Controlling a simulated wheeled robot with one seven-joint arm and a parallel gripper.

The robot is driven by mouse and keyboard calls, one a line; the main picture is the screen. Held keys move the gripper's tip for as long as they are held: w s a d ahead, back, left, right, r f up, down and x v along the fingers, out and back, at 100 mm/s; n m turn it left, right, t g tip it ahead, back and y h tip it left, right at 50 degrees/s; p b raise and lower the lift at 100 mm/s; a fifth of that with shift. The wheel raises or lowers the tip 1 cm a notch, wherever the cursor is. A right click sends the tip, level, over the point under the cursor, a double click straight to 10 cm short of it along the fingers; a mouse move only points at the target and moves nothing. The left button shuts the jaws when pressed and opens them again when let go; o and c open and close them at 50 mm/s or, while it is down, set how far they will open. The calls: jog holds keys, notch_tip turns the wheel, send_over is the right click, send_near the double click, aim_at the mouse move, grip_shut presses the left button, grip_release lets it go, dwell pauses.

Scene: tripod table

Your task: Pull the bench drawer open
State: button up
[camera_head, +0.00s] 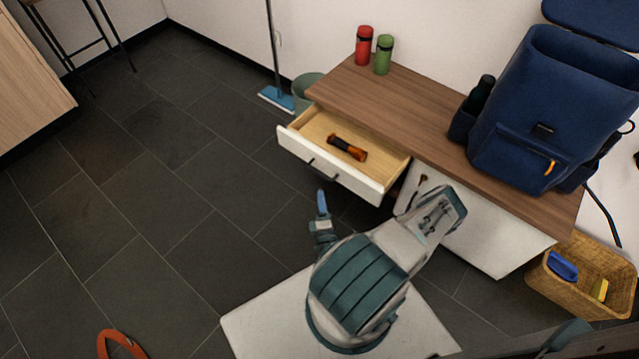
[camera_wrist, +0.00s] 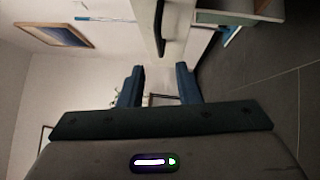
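The bench drawer (camera_head: 289,139) stands pulled out from the left end of the wooden-topped bench (camera_head: 432,127). It has a white front, a dark bar handle (camera_head: 324,171) and a pale wood inside. A black and orange tool-like object (camera_head: 347,148) lies in it. My gripper (camera_head: 322,196) is just in front of the drawer front, near the handle. In the wrist view its two blue fingers (camera_wrist: 159,84) are spread with nothing between them. The dark handle (camera_wrist: 159,28) shows ahead of the fingertips, apart from them.
A red bottle (camera_head: 363,45), a green bottle (camera_head: 383,55) and a blue backpack (camera_head: 549,115) stand on the bench. A wicker basket (camera_head: 587,301) is at the right. A bucket (camera_head: 305,91) and a blue mop (camera_head: 276,98) stand behind the drawer. The tiled floor at left is mostly clear.

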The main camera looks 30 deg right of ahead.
jog(key=v, duration=0.3)
jog(key=shift+s+a, duration=0.15)
jog(key=shift+s, duration=0.05)
jog(key=shift+r, duration=0.1)
dwell(0.3)
jog(key=w+a+r+n+g+y+p, duration=0.1)
jog(key=a+r+n+g+y+p, duration=0.25)
jog(key=r+n+y, duration=0.65)
jog(key=w+a+r+n+g+y+p, duration=0.1)
jog(key=a+r+n+g+y+p, duration=0.45)
jog(key=r+n, duration=0.7)
jog(key=w+a+r+n+g+y+p, duration=0.1)
jog(key=a+r+n+g+y, duration=0.25)
jog(key=r+n+y, duration=0.8)
jog(key=s+r+n+h+p, duration=0.3)
jog(key=r+n+h, duration=0.3)
jog(key=r, duration=0.4)
jog(key=s+r+n+g+h+p, duration=0.1)
jog(key=s+r+n+h+p, duration=0.2)
jog(key=r+n+h, duration=0.3)
jog(key=s+a+r+n+g+h+p, duration=0.1)
jog(key=s+r+n+h+p, duration=0.3)
jog(key=r+n, duration=0.7)
notch_tip(320, 180, up, 5)
jog(key=h+p, duration=0.1)
jog(key=h, duration=0.1)
jog(key=shift+h, duration=0.4)
